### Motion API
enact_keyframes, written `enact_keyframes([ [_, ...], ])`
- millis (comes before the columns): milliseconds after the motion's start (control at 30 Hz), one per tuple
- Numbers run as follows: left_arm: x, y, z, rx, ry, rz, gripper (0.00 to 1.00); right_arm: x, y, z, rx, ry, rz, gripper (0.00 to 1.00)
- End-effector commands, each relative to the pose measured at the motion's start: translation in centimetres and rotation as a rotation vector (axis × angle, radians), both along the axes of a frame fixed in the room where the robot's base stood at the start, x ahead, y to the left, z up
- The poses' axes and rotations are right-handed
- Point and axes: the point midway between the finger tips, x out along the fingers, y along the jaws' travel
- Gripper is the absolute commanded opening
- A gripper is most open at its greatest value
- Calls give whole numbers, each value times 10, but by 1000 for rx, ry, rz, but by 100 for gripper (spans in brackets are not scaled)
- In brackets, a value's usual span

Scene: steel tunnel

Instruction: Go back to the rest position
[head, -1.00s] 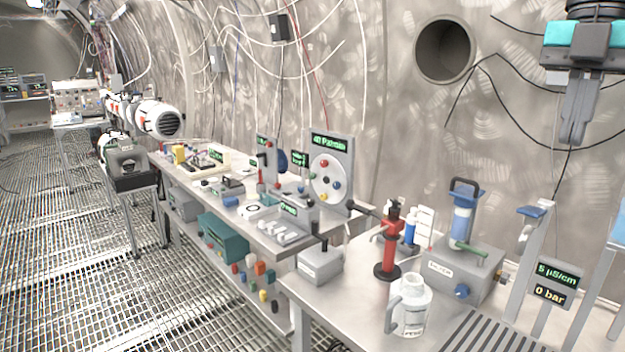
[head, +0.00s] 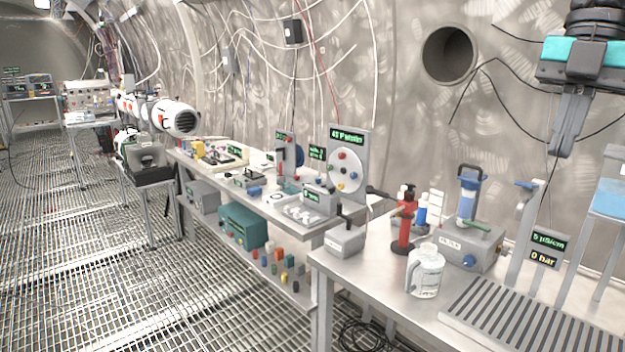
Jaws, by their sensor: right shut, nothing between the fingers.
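My right gripper (head: 562,150) hangs at the upper right of the head view, fingers pointing down. It is shut with nothing between its fingers. It is in the air in front of the tunnel wall, apart from the bench below. My left gripper is not in the head view.
A steel bench (head: 385,268) below holds a white jug (head: 425,272), a red hand pump (head: 404,228), a filter unit (head: 468,240) and a slatted rack (head: 530,325). A second bench (head: 270,208) with instruments runs along the wall. The grating floor (head: 90,250) at left is mostly clear.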

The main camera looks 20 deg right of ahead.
Motion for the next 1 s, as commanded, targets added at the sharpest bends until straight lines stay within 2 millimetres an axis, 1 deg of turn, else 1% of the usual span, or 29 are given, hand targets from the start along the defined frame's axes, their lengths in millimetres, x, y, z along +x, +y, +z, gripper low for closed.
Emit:
enact_keyframes([
  [33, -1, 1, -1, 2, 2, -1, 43, 5, -4, -19, 71, -13, 9, 0],
  [167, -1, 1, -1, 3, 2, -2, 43, 20, -6, -59, 234, -81, 29, 0],
  [233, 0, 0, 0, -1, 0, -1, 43, 27, -5, -83, 329, -123, 30, 0],
  [367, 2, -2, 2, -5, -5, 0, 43, 41, -1, -132, 529, -228, 3, 0],
  [400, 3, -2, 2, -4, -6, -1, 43, 45, 1, -149, 592, -266, -16, 0],
  [467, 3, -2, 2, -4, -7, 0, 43, 50, 5, -173, 682, -322, -52, 0],
  [500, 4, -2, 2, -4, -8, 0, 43, 53, 7, -188, 738, -361, -83, 0],
  [567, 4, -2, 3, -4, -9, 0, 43, 57, 11, -211, 815, -420, -135, 0],
  [600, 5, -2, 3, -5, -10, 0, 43, 59, 14, -226, 863, -455, -178, 0],
  [767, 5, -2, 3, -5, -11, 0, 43, 62, 27, -285, 1010, -590, -384, 0],
  [800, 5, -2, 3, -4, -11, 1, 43, 61, 30, -300, 1036, -618, -445, 0],
  [867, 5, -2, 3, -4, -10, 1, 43, 59, 36, -323, 1066, -656, -541, 0],
  [1000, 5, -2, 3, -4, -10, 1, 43, 49, 52, -375, 1100, -711, -784, 0],
])
